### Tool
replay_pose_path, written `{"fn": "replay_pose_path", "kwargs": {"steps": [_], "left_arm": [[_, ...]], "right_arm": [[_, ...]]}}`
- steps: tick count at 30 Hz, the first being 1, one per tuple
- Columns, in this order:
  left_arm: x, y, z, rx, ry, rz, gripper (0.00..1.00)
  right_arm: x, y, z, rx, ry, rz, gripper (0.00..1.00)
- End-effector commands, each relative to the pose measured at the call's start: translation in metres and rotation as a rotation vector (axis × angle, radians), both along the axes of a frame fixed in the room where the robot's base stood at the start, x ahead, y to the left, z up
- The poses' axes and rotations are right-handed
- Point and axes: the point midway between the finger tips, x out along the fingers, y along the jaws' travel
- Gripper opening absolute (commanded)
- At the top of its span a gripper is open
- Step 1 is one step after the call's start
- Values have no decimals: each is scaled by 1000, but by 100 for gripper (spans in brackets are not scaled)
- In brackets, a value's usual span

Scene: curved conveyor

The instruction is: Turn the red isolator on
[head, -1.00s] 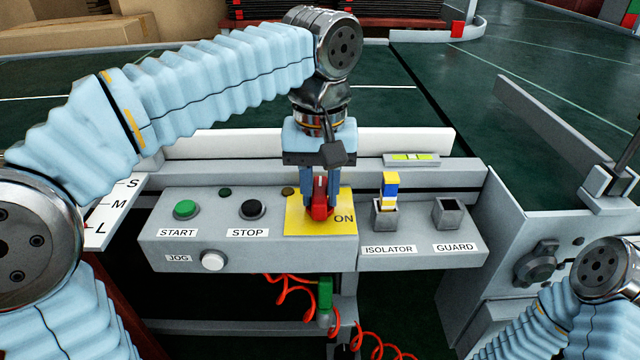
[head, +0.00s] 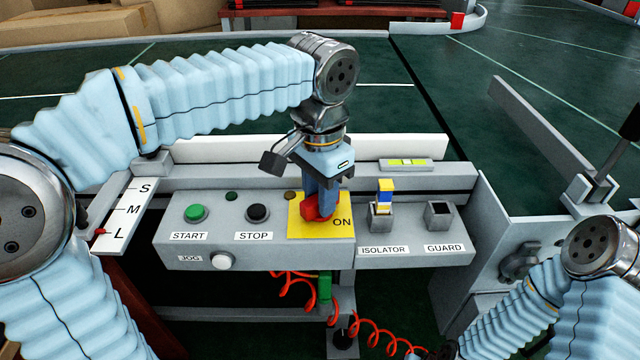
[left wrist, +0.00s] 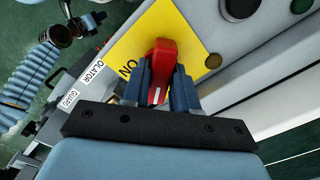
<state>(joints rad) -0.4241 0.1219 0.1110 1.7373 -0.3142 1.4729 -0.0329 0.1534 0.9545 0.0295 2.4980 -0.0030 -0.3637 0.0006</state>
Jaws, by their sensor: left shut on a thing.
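The red isolator handle (head: 318,207) sits on a yellow plate (head: 301,228) marked ON, on the grey control panel. My left gripper (head: 322,200) points down from above and is shut on the handle. In the left wrist view the red handle (left wrist: 162,65) stands between the two blue fingers of my left gripper (left wrist: 162,88), with the yellow plate (left wrist: 125,45) around it. In the head view the handle lies at a slant to the panel's front edge, partly hidden by the fingers. My right arm shows at the lower right, but its gripper is out of view.
Green START (head: 195,213) and black STOP (head: 257,213) buttons are left of the plate, with a white JOG button (head: 221,260) below. A blue-yellow piece (head: 385,192) stands in the ISOLATOR socket (head: 381,217); the GUARD socket (head: 439,214) looks empty. Red coiled cables hang below.

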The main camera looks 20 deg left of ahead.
Motion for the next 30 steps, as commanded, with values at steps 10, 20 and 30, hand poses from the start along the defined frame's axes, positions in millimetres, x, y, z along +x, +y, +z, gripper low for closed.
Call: {"fn": "replay_pose_path", "kwargs": {"steps": [10,20,30], "left_arm": [[0,0,2,0,0,-321,0],[0,0,1,0,0,-555,0],[0,0,0,0,-1,-664,0]], "right_arm": [[0,1,20,2,0,2,0],[0,1,29,3,1,5,0],[0,1,32,3,1,5,0]]}}
